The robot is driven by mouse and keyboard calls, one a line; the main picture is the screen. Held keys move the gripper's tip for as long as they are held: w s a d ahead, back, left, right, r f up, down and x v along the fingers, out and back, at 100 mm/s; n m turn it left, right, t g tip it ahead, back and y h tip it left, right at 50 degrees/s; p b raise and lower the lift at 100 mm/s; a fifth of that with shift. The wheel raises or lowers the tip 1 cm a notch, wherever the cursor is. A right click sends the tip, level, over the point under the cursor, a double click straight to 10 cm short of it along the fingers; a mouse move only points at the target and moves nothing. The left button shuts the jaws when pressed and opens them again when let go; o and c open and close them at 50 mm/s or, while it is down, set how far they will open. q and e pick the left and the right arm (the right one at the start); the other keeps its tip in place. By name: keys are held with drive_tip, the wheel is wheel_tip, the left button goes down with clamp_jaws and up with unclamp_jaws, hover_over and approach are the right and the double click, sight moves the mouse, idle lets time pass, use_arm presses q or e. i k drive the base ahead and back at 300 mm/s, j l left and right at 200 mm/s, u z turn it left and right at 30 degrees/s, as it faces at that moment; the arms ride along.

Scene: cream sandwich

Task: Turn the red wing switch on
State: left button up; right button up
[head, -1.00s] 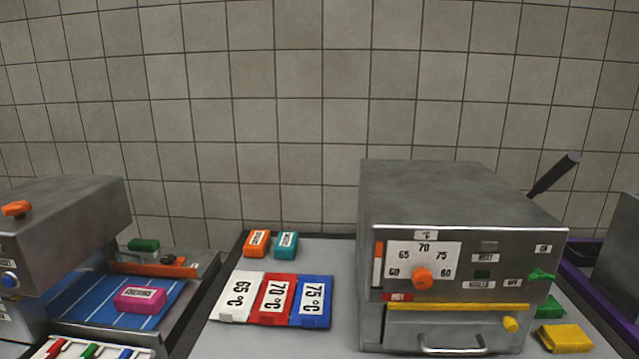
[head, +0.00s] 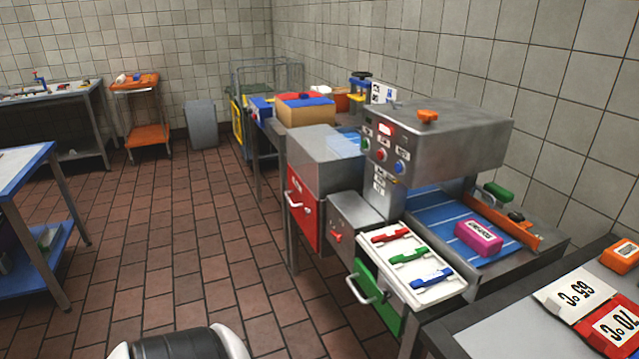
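A small red wing-shaped knob (head: 336,236) sits on the front of a low grey metal box (head: 357,217), below and left of the press-like machine (head: 440,135). It is small, and I cannot tell whether it is on or off. Neither of my grippers is in view. A rounded black and white part of my own body shows at the bottom left.
A red drawer (head: 302,210) is left of the grey box. A pink block (head: 478,238) lies on the blue bed. Tiled floor at left is clear.

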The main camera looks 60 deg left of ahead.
sight(338, 237)
drive_tip(key=u, duration=0.4)
drive_tip(key=k+u, duration=0.1)
drive_tip(key=u, duration=0.75)
drive_tip(key=k+u, duration=0.15)
drive_tip(key=u, duration=0.25)
